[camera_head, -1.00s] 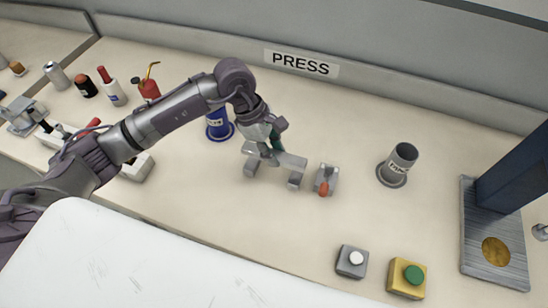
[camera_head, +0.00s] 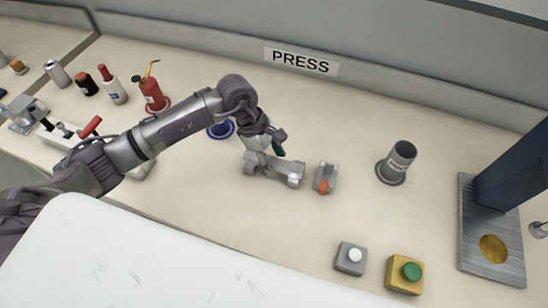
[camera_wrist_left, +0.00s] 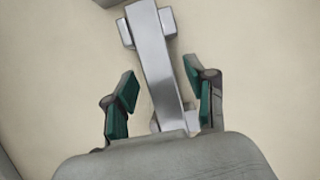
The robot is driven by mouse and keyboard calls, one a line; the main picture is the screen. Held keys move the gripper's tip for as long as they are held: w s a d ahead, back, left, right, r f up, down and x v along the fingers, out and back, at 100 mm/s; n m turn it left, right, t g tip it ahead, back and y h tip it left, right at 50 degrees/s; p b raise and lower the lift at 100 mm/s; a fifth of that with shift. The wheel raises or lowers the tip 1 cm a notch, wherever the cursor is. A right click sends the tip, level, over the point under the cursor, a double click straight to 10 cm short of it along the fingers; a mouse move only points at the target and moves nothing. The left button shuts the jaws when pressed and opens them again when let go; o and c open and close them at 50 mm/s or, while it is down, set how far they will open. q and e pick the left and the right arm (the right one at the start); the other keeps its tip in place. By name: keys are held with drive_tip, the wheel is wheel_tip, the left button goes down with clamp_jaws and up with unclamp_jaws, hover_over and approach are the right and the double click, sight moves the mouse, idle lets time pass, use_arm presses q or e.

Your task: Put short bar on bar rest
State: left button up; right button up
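The short bar (camera_head: 284,168) is a plain grey bar, seen also in the left wrist view (camera_wrist_left: 159,70). It lies across the two end supports of the grey bar rest (camera_head: 294,182), which stick out beside it in the left wrist view (camera_wrist_left: 125,33). My left gripper (camera_head: 268,152) is low over the bar's left part. In the left wrist view its green-padded fingers (camera_wrist_left: 160,94) stand apart, one on each side of the bar, with a gap on both sides. The gripper hides part of the bar in the head view. My right gripper is not in view.
A small grey holder with a red tip (camera_head: 325,178) stands close to the right of the rest. Further right are a grey cup (camera_head: 399,159), two button boxes (camera_head: 406,274) and a blue press (camera_head: 514,177). Bottles and cans (camera_head: 113,87) stand at left.

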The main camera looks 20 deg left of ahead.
use_arm(q)
drive_tip(key=shift+r, duration=0.15)
drive_tip(key=b+v, duration=0.1)
drive_tip(key=v, duration=1.1)
